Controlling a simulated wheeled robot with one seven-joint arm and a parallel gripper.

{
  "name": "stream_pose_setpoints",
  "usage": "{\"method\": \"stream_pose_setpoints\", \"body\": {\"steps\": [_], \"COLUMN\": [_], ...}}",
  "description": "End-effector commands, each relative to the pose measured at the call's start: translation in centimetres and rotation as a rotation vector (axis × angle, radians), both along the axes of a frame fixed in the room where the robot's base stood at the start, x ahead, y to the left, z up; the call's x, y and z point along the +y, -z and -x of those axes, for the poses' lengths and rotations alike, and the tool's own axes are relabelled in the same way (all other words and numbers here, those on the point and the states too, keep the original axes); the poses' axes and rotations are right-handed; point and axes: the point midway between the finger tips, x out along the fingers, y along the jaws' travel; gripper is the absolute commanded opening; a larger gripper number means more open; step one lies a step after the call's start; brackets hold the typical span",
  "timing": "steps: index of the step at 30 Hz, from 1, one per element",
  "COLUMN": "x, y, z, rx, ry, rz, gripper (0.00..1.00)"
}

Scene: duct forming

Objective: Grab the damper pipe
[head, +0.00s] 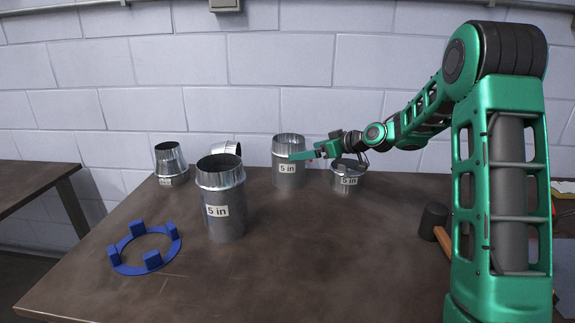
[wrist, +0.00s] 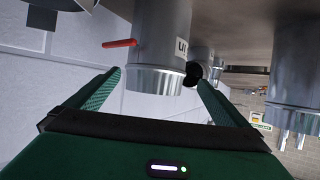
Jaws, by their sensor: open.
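The damper pipe (head: 289,177) is a tall metal cylinder with a "5 in" label and a crimped top, upright near the back of the table. Its red handle (wrist: 120,43) sticks out from its side in the wrist view. The pipe (wrist: 158,50) appears upside down there, its crimped end between my fingers in the picture. My gripper (head: 301,156) is open at the pipe's upper part, reaching in from the right, with a green finger across the front. I cannot tell whether either finger touches the pipe. The far finger is hidden in the head view.
A larger "5 in" pipe (head: 223,213) stands in front, left of the damper pipe. A short "5 in" piece (head: 346,181) stands below my wrist. A tapered piece (head: 171,162) and a blue ring (head: 117,264) are left. A mallet (head: 433,221) lies right. The table's front middle is clear.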

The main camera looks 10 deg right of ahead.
Motion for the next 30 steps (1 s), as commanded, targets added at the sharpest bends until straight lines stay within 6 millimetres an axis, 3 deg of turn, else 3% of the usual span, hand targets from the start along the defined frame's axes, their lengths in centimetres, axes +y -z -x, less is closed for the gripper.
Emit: {"method": "stream_pose_setpoints", "body": {"steps": [5, 30], "x": [-0.3, 4.9], "y": [0.2, 3.9], "z": [-1.2, -8.1], "rx": [-0.032, -0.031], "ry": [-0.008, -0.009], "rz": [-0.012, -0.012], "gripper": [1.0, 1.0]}}
